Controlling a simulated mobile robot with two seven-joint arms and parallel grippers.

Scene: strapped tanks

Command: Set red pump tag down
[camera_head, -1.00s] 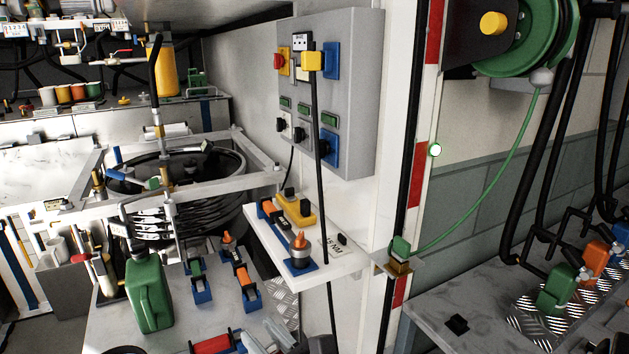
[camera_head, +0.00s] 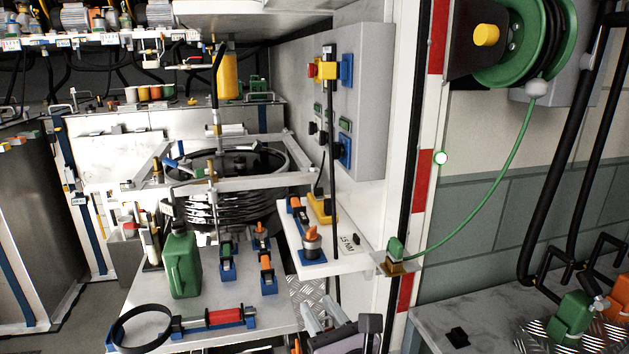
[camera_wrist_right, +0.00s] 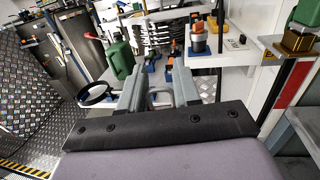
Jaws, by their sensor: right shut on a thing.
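My right gripper (camera_head: 332,318) shows at the bottom of the head view, in front of the bench. In the right wrist view its two grey fingers (camera_wrist_right: 158,95) point away from me, with a small pale shape between them. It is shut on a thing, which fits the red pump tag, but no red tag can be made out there. The fingers are over or near the front right of the bench; the exact height cannot be told. My left gripper is not in view.
The bench (camera_head: 150,290) holds a green can (camera_head: 180,265), a black ring (camera_head: 141,328), a red-handled tool (camera_head: 224,317) and blue holders (camera_head: 228,268). A white shelf (camera_head: 340,262) juts out at right, below a grey control box (camera_head: 360,100). A green cable hangs from a reel (camera_head: 510,40).

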